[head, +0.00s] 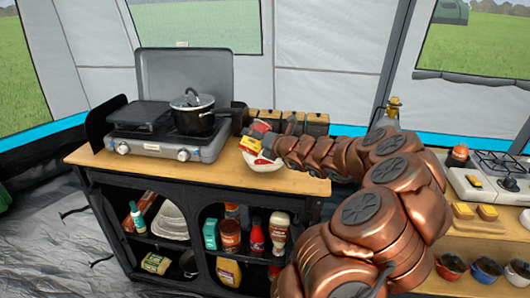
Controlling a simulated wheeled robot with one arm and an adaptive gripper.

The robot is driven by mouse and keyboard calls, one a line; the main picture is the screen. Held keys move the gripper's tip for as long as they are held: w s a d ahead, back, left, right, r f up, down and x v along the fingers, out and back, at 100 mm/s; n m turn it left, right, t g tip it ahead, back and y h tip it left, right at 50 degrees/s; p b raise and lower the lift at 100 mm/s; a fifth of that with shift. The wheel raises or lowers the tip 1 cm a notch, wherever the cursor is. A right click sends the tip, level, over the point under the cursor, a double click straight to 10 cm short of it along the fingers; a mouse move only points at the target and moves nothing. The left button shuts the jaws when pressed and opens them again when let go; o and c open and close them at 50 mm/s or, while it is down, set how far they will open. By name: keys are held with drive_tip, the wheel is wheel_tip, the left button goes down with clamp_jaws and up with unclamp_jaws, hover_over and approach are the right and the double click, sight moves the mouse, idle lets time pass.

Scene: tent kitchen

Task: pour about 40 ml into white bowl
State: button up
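The white bowl (266,166) stands on the wooden counter top, right of the stove. Its upper part is partly hidden by my gripper and what it holds. My gripper (262,136) is above the bowl, reaching in from the right. It appears shut on a small red and yellow container (251,144), which is over the left side of the bowl and looks tilted. The fingers are small and partly hidden. I cannot see any stream or how much is in the bowl.
A camping stove (174,146) with a black pot (194,117) stands left of the bowl. Wooden-fronted boxes (316,124) stand behind my gripper. Bottles and dishes fill the shelves below. A second counter at right holds a hob (500,163), yellow blocks (487,212) and small bowls (487,269).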

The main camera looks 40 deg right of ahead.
drive_tip(key=shift+d+f+m+p, duration=0.2)
drive_tip(key=shift+m+p, duration=0.2)
drive_tip(key=shift+p, duration=0.25)
idle(0.7)
drive_tip(key=shift+n+b, duration=0.4)
drive_tip(key=shift+b, duration=0.75)
drive_tip(key=shift+d+r+n+b, duration=0.15)
drive_tip(key=shift+n+b, duration=0.15)
drive_tip(key=shift+b, duration=0.35)
drive_tip(key=n+b, duration=0.1)
drive_tip(key=b, duration=0.2)
drive_tip(key=shift+h, duration=0.4)
drive_tip(key=shift+r+n+b, duration=0.15)
drive_tip(key=shift+n+b, duration=0.15)
drive_tip(key=shift+b, duration=0.3)
drive_tip(key=shift+a+r, duration=0.2)
drive_tip(key=shift+r, duration=0.2)
drive_tip(key=shift+a+f, duration=0.1)
drive_tip(key=shift+f, duration=0.05)
